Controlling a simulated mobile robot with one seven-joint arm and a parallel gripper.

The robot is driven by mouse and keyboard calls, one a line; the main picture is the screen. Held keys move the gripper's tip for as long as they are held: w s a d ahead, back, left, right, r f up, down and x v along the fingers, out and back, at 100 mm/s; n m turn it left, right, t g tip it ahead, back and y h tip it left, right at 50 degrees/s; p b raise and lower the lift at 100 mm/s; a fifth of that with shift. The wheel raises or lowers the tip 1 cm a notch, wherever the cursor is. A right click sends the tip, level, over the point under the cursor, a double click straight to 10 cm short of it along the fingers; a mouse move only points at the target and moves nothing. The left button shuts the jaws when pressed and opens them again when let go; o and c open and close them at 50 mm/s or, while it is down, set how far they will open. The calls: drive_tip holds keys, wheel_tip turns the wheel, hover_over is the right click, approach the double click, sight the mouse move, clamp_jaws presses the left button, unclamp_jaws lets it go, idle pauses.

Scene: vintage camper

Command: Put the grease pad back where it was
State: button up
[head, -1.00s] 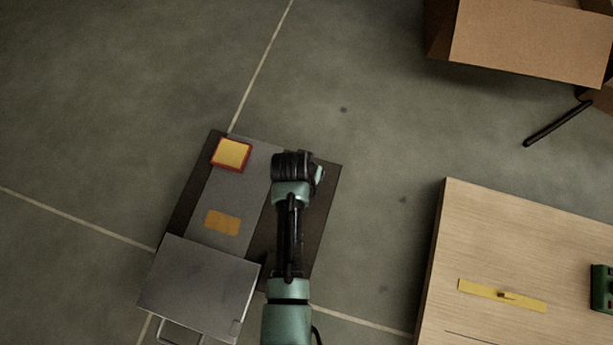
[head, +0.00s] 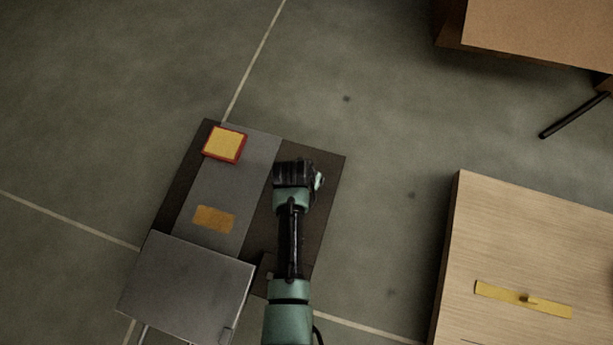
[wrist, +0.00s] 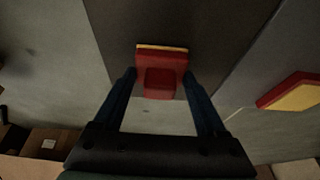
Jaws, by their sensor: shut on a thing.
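My gripper (wrist: 160,80) is shut on a red pad with a yellow layer (wrist: 162,55), its blue fingers on either side of it. In the head view my gripper (head: 295,172) is over the dark right strip of the board (head: 322,180), and the held pad is hidden under my arm. I cannot tell by looks which pad is the grease pad.
An orange patch (head: 214,219) is on the grey strip, closer to me. A grey metal box (head: 187,285) covers the board's near left end. A wooden table (head: 510,240) with a yellow strip (head: 523,299) stands right. A cardboard box (head: 540,30) is at the top right.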

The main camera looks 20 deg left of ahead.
drive_tip(key=shift+f, duration=0.15)
drive_tip(key=o, duration=1.1)
drive_tip(key=p+v, duration=0.9)
drive_tip(key=v, duration=0.3)
